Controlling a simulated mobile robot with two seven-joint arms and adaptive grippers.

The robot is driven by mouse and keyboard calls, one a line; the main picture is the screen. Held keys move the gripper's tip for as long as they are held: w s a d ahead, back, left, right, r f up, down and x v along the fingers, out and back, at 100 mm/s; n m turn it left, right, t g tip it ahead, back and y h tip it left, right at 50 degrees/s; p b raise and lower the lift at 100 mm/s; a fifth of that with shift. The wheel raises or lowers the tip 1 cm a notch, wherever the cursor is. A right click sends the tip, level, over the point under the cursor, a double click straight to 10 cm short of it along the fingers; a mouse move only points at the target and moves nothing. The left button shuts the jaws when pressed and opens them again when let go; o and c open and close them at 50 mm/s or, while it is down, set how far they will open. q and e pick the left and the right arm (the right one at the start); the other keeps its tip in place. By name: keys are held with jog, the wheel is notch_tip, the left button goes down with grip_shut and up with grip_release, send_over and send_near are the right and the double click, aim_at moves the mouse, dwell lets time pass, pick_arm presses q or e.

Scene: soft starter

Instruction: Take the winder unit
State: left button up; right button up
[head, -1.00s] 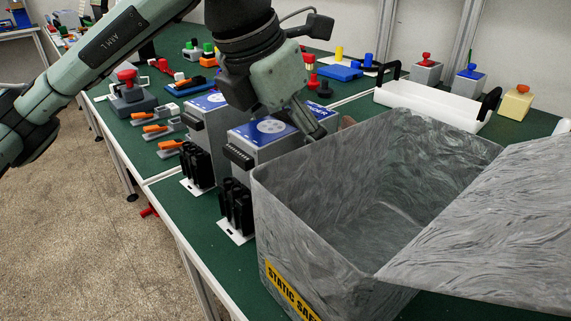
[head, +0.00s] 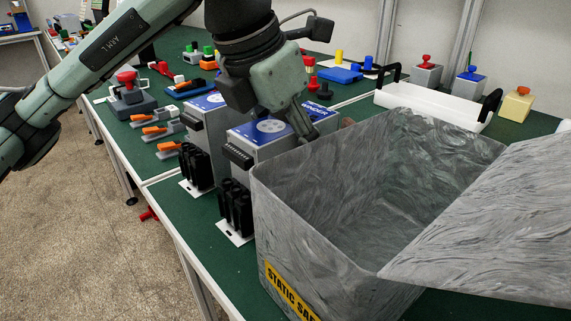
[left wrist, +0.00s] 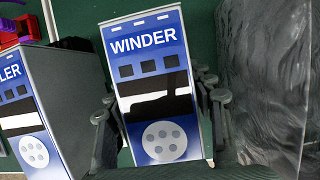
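The winder unit is a grey box with a blue top. The top reads "WINDER" in the left wrist view (left wrist: 150,85), with dark squares, a strip and a white disc. In the head view the winder unit (head: 262,130) stands on the green table beside the grey marbled bin. My left gripper (head: 305,128) is over its top, pointing down. In the left wrist view its fingers (left wrist: 160,110) are apart, one at each side of the unit; whether they touch it I cannot tell. My right gripper is not in view.
A similar unit (head: 205,102), its label ending in "LER", stands close on the left. The marbled bin (head: 275,215), open with its lid tilted right, stands close on the right. Black cylinders (head: 237,205) stand in front. A white tray (head: 425,103) lies behind.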

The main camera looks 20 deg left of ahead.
pick_arm(q)
grip_shut()
